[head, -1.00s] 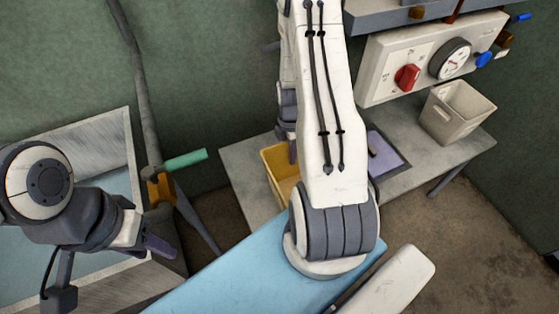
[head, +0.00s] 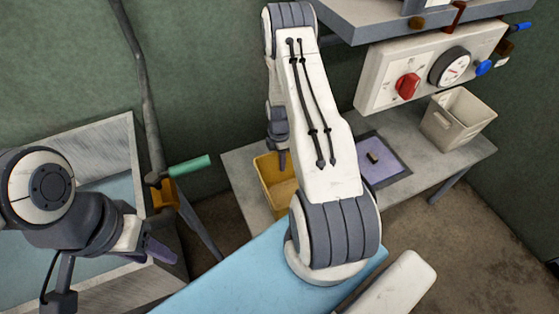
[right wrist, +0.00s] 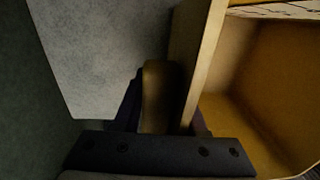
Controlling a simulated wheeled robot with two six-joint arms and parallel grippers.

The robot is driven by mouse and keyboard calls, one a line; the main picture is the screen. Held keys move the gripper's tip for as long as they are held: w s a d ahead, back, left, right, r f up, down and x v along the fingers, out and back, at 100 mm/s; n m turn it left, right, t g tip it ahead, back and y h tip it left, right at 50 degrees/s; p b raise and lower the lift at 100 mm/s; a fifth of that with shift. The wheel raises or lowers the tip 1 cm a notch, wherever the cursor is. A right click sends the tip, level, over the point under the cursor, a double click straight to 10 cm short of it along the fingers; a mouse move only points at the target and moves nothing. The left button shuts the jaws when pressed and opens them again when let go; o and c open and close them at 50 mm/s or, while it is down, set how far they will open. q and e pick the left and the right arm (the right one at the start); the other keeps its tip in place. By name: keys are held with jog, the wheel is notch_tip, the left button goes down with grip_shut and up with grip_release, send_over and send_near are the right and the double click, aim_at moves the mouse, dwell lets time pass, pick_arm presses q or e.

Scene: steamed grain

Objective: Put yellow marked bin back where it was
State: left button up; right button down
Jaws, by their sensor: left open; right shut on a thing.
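The yellow bin (head: 264,183) is at the left end of the grey table, partly hidden behind my right arm. I cannot tell whether its base touches the tabletop. My right gripper (head: 281,158) is shut on the bin's wall at the rim. In the right wrist view the yellow bin (right wrist: 255,75) fills the right side, its wall between the fingers, and its inside looks empty. A pale strip with dark marks shows at its top edge. My left gripper (head: 150,248) is open and empty at the lower left, away from the bin.
The grey table (head: 424,170) also holds a purple mat (head: 388,172) with a small dark object and a beige bin (head: 458,120) at the right. A control panel (head: 430,65) with a red knob and dial is above. A metal basin (head: 80,140) stands left.

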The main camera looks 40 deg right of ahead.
jog(key=shift+f, duration=0.15)
jog(key=shift+c, duration=2.3)
grip_release()
jog(key=r, duration=0.8)
jog(key=w+r, duration=0.1)
jog(key=r, duration=0.3)
jog(key=shift+d+r+b, duration=0.15)
jog(key=shift+b, duration=0.15)
